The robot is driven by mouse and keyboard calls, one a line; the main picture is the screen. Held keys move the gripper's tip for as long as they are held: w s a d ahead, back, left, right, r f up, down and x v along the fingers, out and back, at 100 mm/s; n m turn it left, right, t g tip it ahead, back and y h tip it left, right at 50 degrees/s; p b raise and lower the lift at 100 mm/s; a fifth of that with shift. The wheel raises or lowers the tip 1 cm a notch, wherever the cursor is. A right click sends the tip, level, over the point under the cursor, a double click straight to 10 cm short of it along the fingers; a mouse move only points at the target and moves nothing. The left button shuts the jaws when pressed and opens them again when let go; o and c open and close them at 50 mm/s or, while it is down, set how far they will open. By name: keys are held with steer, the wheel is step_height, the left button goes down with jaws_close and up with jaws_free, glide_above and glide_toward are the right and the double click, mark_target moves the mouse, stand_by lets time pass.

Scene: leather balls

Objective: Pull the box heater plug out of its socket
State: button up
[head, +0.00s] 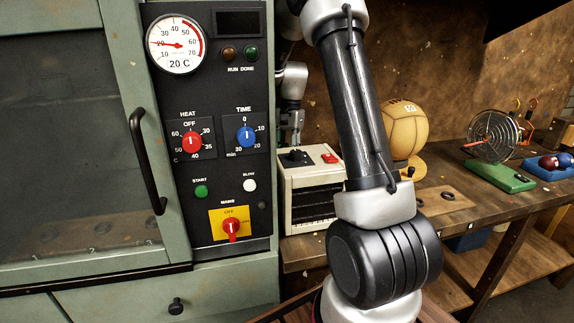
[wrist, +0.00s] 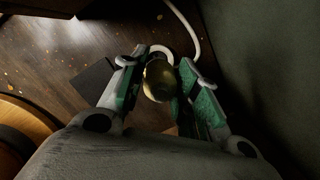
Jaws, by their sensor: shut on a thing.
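The box heater (head: 312,222) is a cream box with a dark slatted front, a black knob and a red switch on top. It stands on the bench right of the oven cabinet. My gripper (head: 295,138) reaches down behind the heater, close to the cabinet side. In the wrist view my gripper (wrist: 159,78) has its green-padded fingers on both sides of a rounded, brass-coloured plug (wrist: 158,83), shut on it. A white cord (wrist: 189,30) curves up beyond it. The plug's far end and its socket are hidden, so I cannot tell whether it is seated.
The oven cabinet (head: 262,275) stands close on the left. A tan leather ball (head: 404,128) rests on a wooden stand to the right. A wire wheel on a green base (head: 500,177) and a blue tray (head: 545,171) with dark red balls lie farther right. A dark wall closes the wrist view's right side.

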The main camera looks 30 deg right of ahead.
step_height(320, 180, up, 4)
steer(key=shift+f, duration=1.4)
